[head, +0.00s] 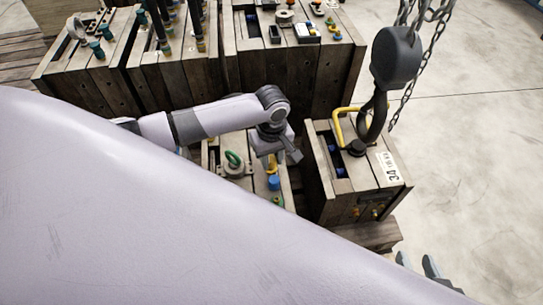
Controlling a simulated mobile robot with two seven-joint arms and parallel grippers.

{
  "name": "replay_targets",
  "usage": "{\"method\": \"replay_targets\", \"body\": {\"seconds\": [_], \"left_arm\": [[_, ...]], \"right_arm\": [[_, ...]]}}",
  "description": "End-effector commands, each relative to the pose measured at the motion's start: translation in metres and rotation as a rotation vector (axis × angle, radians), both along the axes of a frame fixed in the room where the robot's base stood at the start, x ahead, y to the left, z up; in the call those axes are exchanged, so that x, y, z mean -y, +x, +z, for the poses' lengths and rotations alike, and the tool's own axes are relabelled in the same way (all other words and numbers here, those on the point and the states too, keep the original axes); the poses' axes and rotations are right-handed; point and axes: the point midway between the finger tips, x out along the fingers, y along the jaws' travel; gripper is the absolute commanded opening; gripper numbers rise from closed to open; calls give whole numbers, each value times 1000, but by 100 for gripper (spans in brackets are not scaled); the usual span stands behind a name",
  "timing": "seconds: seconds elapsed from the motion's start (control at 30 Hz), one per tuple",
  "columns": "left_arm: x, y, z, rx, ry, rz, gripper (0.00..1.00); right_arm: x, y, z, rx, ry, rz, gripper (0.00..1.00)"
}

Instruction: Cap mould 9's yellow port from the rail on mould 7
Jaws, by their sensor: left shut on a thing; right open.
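My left gripper (292,156) is over a low wooden mould (284,196) in the middle. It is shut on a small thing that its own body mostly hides. A yellow piece (270,163) shows just below it; I cannot tell if it is held or sits on the mould. A blue cap (273,183) and a green ring (234,159) are on this mould. The mould at right (340,186), labelled 34, has small yellow-orange fittings (377,210) low on its front. I cannot read a 7 or a 9 anywhere. My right gripper (418,266) is open and empty at the bottom right.
A dark crane hook (376,116) hangs on chains (433,30) over the right mould, by its yellow handle (339,126). Larger wooden moulds (290,75) with several fittings stand behind. My own pale arm hides the lower left. The concrete floor (475,150) at right is clear.

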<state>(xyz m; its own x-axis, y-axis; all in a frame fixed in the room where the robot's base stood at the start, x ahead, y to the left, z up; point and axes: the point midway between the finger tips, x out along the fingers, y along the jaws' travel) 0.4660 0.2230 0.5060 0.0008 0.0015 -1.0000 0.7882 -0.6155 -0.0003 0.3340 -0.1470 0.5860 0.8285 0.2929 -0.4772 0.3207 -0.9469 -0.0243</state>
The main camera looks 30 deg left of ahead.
Motion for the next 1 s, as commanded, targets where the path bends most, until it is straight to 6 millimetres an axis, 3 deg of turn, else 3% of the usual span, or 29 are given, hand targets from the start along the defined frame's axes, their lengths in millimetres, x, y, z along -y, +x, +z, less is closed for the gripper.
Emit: {"method": "replay_targets", "body": {"seconds": [1.0], "left_arm": [[0,0,-6,0,0,0,2]], "right_arm": [[0,-2,7,-5,-1,0,43]]}}
